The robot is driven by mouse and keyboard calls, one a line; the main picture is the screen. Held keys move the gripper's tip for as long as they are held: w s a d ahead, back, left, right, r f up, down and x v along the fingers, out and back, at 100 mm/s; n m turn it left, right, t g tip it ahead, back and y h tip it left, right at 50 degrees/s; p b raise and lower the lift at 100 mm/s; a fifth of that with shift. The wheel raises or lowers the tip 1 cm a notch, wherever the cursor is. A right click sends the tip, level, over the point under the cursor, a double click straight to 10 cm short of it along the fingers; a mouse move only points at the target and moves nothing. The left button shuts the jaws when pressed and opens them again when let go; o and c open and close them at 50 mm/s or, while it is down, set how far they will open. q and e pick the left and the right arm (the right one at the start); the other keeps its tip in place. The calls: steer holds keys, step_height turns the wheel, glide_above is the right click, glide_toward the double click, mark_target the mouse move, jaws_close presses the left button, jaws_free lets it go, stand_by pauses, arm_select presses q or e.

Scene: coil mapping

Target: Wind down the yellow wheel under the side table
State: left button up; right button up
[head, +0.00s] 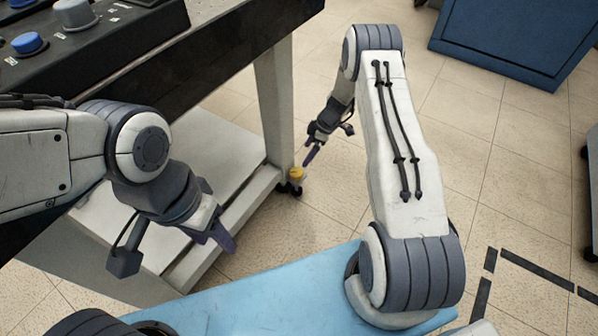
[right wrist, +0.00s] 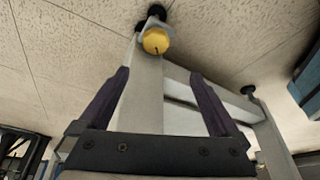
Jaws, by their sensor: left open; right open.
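The yellow wheel (head: 296,173) sits low at the foot of the side table's leg (head: 272,95), just above a black caster on the floor. It also shows in the right wrist view (right wrist: 156,41), beyond the fingertips and near the middle. My right gripper (head: 311,150) is close above and slightly right of the wheel in the head view, open and apart from it. In the right wrist view its two dark purple fingers (right wrist: 159,75) are spread with nothing between them. My left gripper (head: 222,238) is open and empty over the lower shelf side of the table.
The side table's dark top (head: 200,60) carries a black panel with a blue knob (head: 29,43). A pale lower shelf (head: 150,215) spans beneath it. A blue cabinet (head: 515,38) stands at back right.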

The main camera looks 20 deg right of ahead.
mark_target(299, 173)
steer(key=shift+n, duration=0.3)
steer(key=b+x, duration=0.1)
steer(key=x, duration=0.3)
steer(key=d+b+x, duration=0.1)
steer(key=b+x, duration=0.1)
steer(key=x, duration=0.2)
steer(key=d+f+b+x, duration=0.1)
steer(key=b+x, duration=0.1)
steer(key=x, duration=0.2)
steer(key=shift+f, duration=0.2)
steer(key=c, duration=1.3)
steer(key=shift+a, duration=0.15)
steer(key=shift+c, duration=0.3)
